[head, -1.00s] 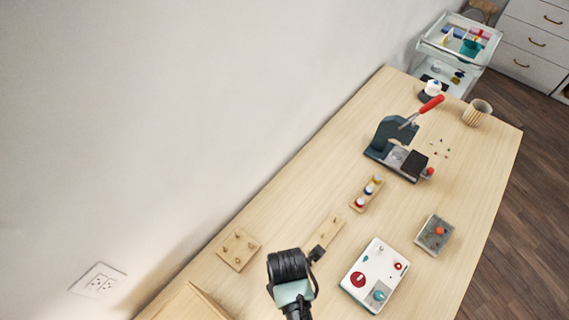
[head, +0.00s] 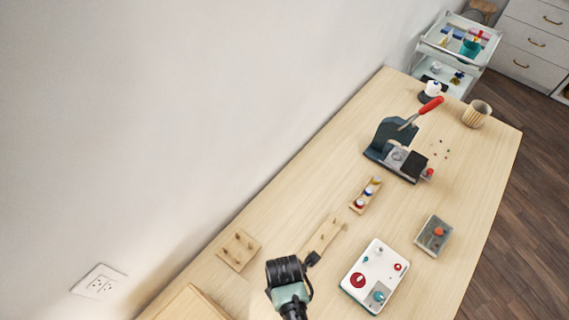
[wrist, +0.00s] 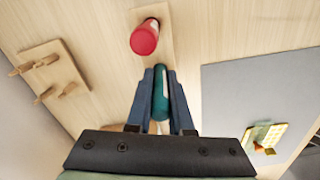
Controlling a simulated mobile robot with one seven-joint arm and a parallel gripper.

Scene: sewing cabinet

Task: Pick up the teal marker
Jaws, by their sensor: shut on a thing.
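The teal marker (wrist: 160,95) is between the two fingers of my gripper (wrist: 161,92) in the wrist view. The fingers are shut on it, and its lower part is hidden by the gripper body. In the head view my gripper (head: 313,259) is small and dark beside a wooden strip; the marker cannot be made out there.
A red cylinder (wrist: 145,38) stands on a wooden strip just beyond the fingers. A peg board (wrist: 47,72) is at left, a grey panel (wrist: 228,100) at right. In the head view, a white box (head: 376,262) with knobs and a press (head: 390,140) stand on the table.

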